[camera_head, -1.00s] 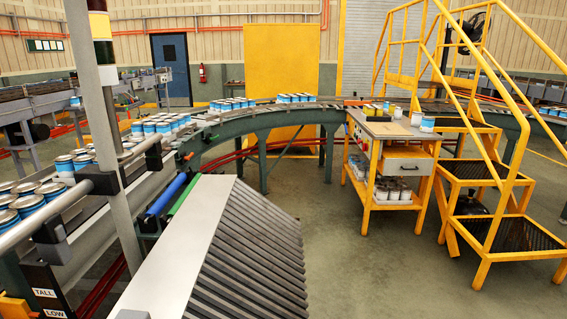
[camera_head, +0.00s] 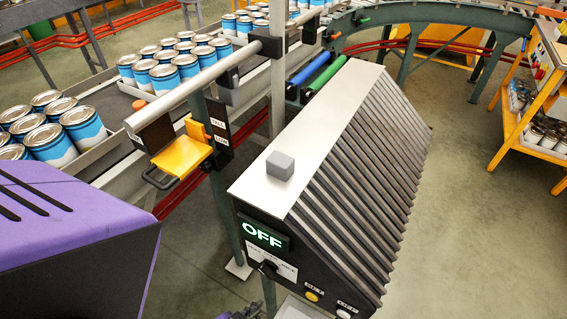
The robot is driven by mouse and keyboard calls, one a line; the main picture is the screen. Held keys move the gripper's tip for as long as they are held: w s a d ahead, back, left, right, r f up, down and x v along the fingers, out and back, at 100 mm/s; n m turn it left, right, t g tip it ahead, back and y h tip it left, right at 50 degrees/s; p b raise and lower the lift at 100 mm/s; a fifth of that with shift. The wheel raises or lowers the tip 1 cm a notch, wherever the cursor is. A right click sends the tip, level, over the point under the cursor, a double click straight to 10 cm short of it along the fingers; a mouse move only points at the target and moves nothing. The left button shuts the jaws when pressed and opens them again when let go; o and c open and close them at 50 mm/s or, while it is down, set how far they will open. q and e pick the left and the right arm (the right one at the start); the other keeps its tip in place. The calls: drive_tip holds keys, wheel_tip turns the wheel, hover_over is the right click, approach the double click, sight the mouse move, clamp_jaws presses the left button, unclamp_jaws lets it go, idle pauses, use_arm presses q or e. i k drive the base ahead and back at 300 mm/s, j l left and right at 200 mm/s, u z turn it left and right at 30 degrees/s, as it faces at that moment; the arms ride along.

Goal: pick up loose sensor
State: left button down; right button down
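A small grey block (camera_head: 280,165) sits on the near end of the flat metal top (camera_head: 330,112) of a ribbed machine. It may be the loose sensor, but I cannot tell for sure. A yellow bracket (camera_head: 183,157) with a black handle-like loop is mounted on the rail post, beside a black plate (camera_head: 219,135) labelled TALL and LOW. Neither gripper can be made out. A large purple and black part at the lower left looks like mine, and a small dark purple piece is cut off at the bottom edge.
Below the block, a control panel (camera_head: 262,236) reads OFF and has a black knob and buttons. Blue and white cans (camera_head: 82,129) stand on the conveyor at left. A metal rail (camera_head: 197,82) runs above its near edge. A yellow cart (camera_head: 508,120) stands at right; floor between is clear.

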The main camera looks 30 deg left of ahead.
sight(281, 165)
drive_tip(key=k, duration=0.5)
drive_tip(key=i+l+u, duration=0.1)
drive_tip(key=l+u, duration=0.25)
drive_tip(key=u, duration=0.15)
drive_tip(key=l+u, duration=0.8)
drive_tip(key=u, duration=0.15)
drive_tip(key=i+l, duration=0.05)
